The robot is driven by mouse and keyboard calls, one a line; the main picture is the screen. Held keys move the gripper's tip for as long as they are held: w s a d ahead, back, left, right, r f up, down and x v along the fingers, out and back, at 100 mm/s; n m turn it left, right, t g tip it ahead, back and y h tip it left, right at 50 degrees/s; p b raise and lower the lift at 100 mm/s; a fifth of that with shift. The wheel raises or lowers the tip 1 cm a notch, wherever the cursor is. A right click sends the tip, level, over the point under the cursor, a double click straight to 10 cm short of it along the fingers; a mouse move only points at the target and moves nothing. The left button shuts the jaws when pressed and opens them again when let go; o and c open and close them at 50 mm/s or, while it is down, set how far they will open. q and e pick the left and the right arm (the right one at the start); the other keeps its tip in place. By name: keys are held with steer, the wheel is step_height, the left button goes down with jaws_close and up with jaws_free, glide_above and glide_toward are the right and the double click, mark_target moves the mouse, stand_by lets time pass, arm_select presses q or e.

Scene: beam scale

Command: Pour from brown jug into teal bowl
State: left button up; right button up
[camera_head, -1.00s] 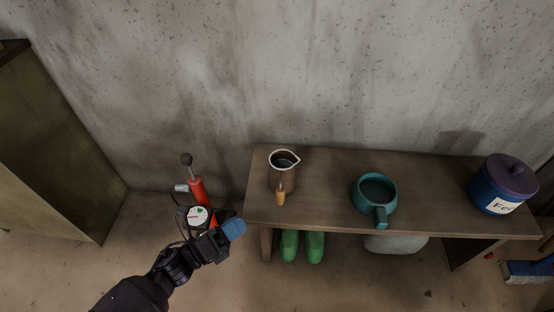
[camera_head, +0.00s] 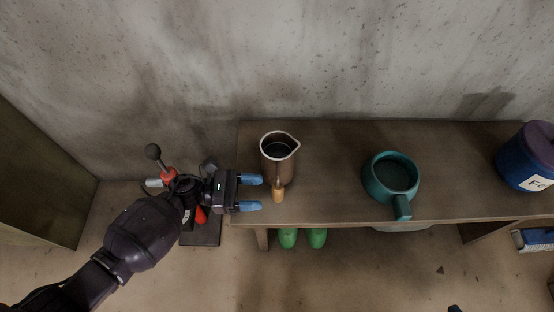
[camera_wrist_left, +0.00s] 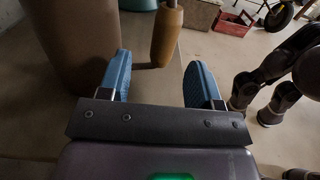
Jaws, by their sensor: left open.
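The brown jug (camera_head: 272,172) stands upright on the left end of the wooden bench, its spout pointing right and dark contents inside. Its light wooden handle (camera_head: 278,194) faces the bench's front edge. The teal bowl (camera_head: 378,186) stands to the right, its handle towards the front, with something dark inside. My left gripper (camera_head: 255,193) is open and empty, its blue fingers pointing right, just left of the handle. In the left wrist view, the handle (camera_wrist_left: 166,38) appears ahead between the fingertips, and the jug's body (camera_wrist_left: 82,45) is to the left. My right gripper does not show.
The bench (camera_head: 330,190) has clear room between jug and bowl. A blue labelled pot with a purple lid (camera_head: 530,160) stands at its right end. Green boots (camera_head: 302,238) are beneath. A red device with a black knob (camera_head: 165,172) stands behind my left arm.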

arm_select(q)
steer(key=shift+s+d+b, duration=0.15)
steer(key=shift+d+b, duration=0.05)
steer(key=shift+d, duration=1.75)
steer(key=shift+s+d+b, duration=0.1)
steer(key=shift+d+b, duration=0.05)
steer(key=shift+d, duration=1.75)
jaws_close()
